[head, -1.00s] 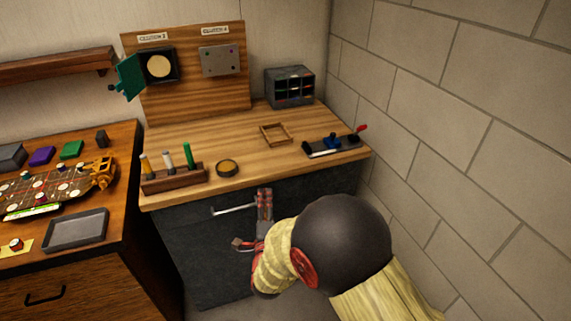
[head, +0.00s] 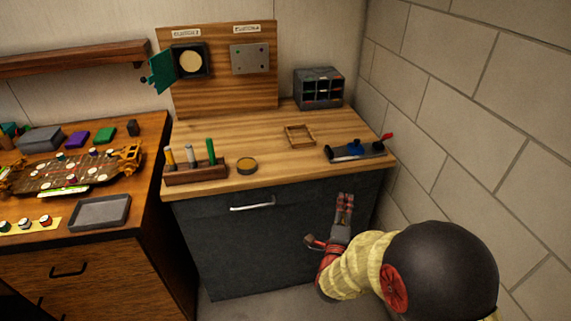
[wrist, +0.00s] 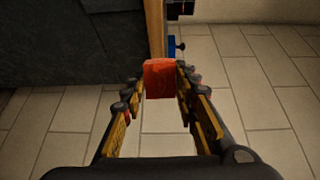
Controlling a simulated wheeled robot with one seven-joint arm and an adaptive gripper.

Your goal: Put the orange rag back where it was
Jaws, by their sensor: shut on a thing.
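My gripper (wrist: 162,90) is shut on the orange rag (wrist: 160,78), a red-orange block-like piece held between the fingertips in the wrist view. In the head view my gripper (head: 344,203) is in front of the right part of the workbench's dark drawer front (head: 305,215), below the top's front edge. The rag cannot be made out clearly there. I cannot tell from these frames which spot the rag came from.
The wooden bench top (head: 290,160) holds a tool rack (head: 196,174), a round tin (head: 247,165), an empty wooden frame (head: 299,135), a blue-and-black fixture (head: 355,151) and a grey organizer (head: 318,88). A left table (head: 125,225) carries a car chassis (head: 75,172) and a grey tray (head: 100,211). A block wall stands right.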

